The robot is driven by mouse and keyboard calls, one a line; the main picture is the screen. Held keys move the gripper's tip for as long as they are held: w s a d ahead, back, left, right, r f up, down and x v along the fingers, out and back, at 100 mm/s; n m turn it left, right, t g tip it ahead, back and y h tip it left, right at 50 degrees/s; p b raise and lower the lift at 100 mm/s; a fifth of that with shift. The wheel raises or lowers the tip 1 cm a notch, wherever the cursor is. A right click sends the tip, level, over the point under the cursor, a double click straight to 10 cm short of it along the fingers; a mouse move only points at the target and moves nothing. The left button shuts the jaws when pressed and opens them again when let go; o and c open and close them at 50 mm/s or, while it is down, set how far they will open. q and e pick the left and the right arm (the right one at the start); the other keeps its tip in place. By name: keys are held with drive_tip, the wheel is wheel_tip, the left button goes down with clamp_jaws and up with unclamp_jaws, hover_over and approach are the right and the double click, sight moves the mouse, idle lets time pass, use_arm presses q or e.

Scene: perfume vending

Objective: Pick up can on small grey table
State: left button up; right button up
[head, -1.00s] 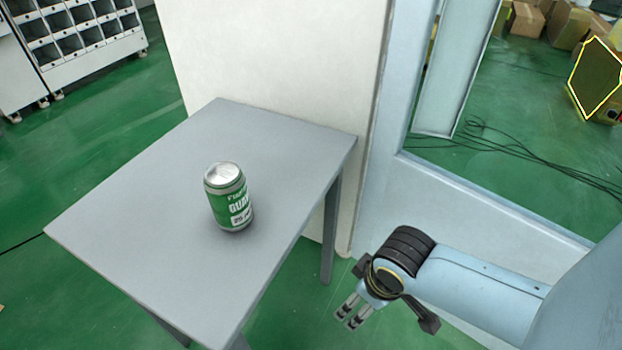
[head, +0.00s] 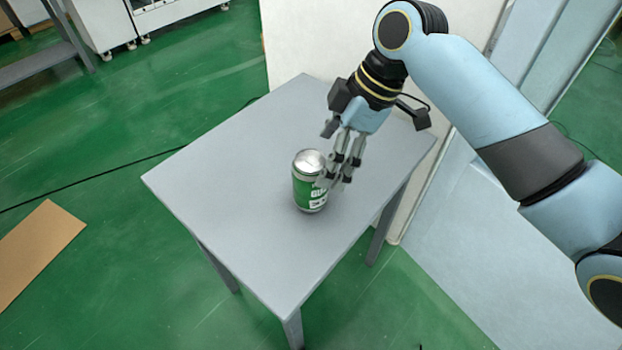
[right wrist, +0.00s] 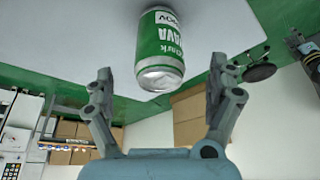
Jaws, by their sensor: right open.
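A green and silver can (head: 309,188) stands upright on the small grey table (head: 235,180), near its middle. My right gripper (head: 338,182) is over the table, just right of the can, with its fingers pointing down and partly covering the can's right side. In the right wrist view the can (right wrist: 160,50) appears upside down, between and beyond the two spread fingertips of my right gripper (right wrist: 160,85). The gripper is open, and nothing is held in it. My left gripper is not in view.
A white panel (head: 310,50) stands right behind the table. A pale blue frame (head: 455,235) is to the right of the table. A brown board (head: 38,250) lies on the green floor at left. The table top around the can is clear.

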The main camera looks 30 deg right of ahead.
sight(311, 178)
drive_tip(key=x, duration=0.7)
drive_tip(key=shift+w+a+f, duration=0.1)
drive_tip(key=shift+w+a, duration=0.05)
drive_tip(key=shift+a, duration=0.05)
drive_tip(key=c, duration=1.5)
